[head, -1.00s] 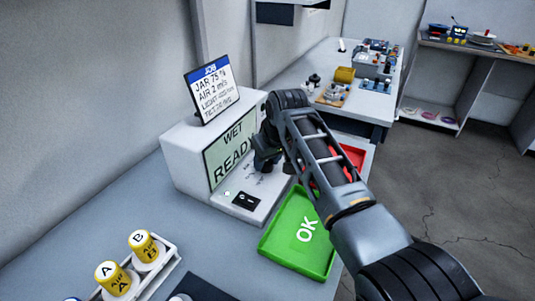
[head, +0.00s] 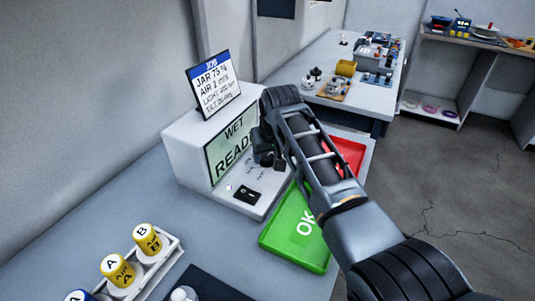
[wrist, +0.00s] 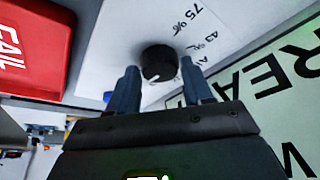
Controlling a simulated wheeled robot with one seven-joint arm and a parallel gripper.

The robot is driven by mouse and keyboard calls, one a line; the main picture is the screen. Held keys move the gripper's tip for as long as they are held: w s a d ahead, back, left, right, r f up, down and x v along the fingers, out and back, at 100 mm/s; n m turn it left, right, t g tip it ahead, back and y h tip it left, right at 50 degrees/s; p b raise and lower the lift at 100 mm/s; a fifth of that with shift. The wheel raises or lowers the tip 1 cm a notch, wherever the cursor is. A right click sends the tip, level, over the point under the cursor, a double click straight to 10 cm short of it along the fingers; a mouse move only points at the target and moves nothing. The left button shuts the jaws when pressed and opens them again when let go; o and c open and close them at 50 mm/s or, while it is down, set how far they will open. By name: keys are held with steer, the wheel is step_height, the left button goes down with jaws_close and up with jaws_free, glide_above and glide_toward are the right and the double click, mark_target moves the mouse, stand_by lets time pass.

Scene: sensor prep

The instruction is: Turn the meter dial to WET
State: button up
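The meter (head: 185,155) is a white box on the bench, with a pale green screen (head: 232,148) reading WET and READY. Its dial (wrist: 158,63) is a round black knob with a white mark on its lower edge in the wrist view, and printed labels beside it. My gripper (head: 265,152) is at the meter's front panel and hides the dial in the head view. In the wrist view, its two blue-grey fingers are apart on either side of the dial, with visible gaps to it. I cannot tell how deep the fingertips reach along the knob.
A black switch (head: 246,193) is on the panel below my gripper. A job card (head: 214,86) stands on the meter. A green OK tray (head: 290,245) and a red tray (head: 352,157), marked FAIL in the wrist view, lie to the right. A rack (head: 170,262) with yellow-capped jars is front left.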

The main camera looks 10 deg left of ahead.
mark_target(271, 171)
steer(key=shift+o, duration=1.4)
steer(key=shift+f, duration=0.1)
steer(key=v, duration=0.8)
